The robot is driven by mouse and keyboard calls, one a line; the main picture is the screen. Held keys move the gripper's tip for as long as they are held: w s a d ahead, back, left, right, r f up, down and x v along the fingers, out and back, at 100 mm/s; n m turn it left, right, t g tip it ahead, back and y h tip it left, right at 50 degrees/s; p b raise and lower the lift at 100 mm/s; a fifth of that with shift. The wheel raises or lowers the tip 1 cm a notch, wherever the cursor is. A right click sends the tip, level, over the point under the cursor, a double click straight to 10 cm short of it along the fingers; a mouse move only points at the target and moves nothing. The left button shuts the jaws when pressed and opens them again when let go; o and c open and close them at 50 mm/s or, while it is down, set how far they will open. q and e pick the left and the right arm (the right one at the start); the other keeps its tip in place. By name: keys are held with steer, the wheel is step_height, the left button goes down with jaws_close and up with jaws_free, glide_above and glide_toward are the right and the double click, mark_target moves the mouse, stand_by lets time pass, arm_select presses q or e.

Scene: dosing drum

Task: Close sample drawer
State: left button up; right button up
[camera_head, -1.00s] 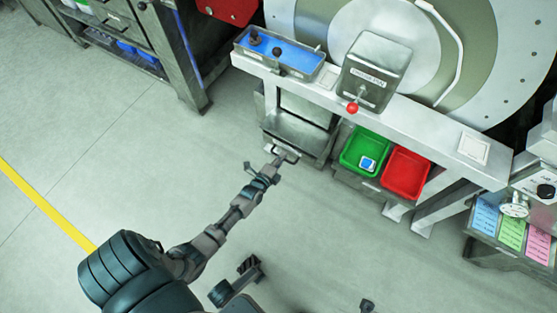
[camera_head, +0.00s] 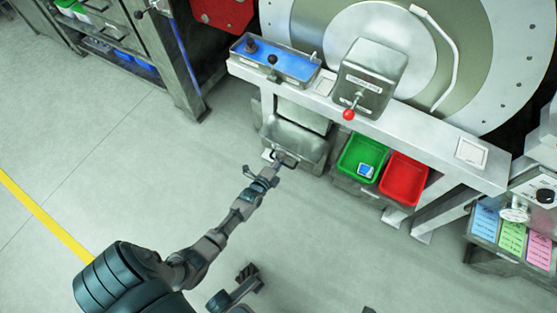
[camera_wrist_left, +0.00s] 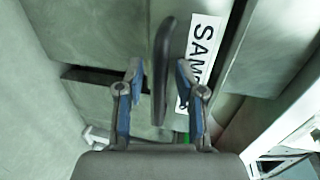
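The sample drawer (camera_head: 306,143) is a grey metal drawer under the left part of the white bench. In the head view it stands pulled out, with its inside showing. In the left wrist view its front (camera_wrist_left: 105,35) has a white label (camera_wrist_left: 203,50) reading "SAM", the rest hidden. A dark bar handle (camera_wrist_left: 162,70) stands out from the front. My left gripper (camera_head: 279,158) is at the handle. In the left wrist view, its fingers (camera_wrist_left: 160,85) are apart, with the handle between them and gaps visible on both sides.
A green bin (camera_head: 349,160) holding a small blue-and-white item and a red bin (camera_head: 405,170) sit right of the drawer. Above is a white bench (camera_head: 410,135) with a red-knobbed lever box (camera_head: 372,75). Open floor lies to the left.

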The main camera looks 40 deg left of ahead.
arm_select(q)
steer(key=shift+s+d, duration=0.1)
steer(key=v, duration=1.1)
steer(key=shift+s, duration=0.35)
